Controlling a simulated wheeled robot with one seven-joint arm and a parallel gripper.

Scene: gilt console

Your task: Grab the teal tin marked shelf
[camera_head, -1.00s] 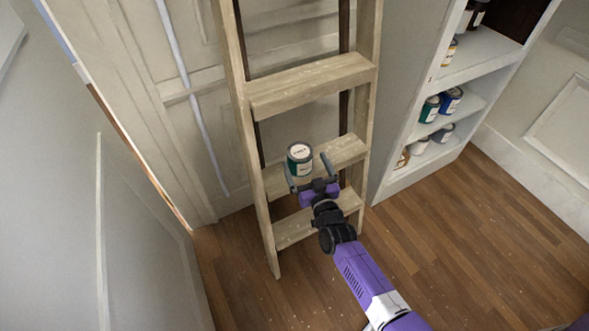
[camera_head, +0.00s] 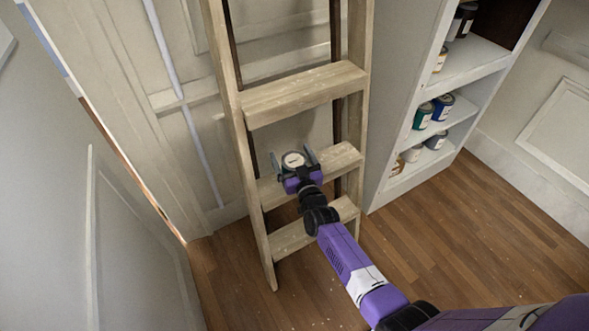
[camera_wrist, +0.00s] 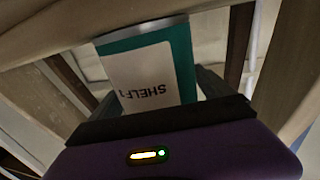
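The teal tin (camera_head: 293,160) stands on a ladder step, its pale round lid showing in the head view. In the wrist view the tin (camera_wrist: 185,62) is close, with a white label that reads "SHELF" upside down. My gripper (camera_head: 293,157) is open, with one finger on each side of the tin. The fingers look spread wider than the tin, not clamped on it. In the head view the gripper body hides most of the tin's side.
The wooden ladder (camera_head: 300,92) has another step above the tin and one below. A white shelf unit (camera_head: 478,62) with several paint tins stands to the right. Wood floor (camera_head: 430,255) is clear in front of it.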

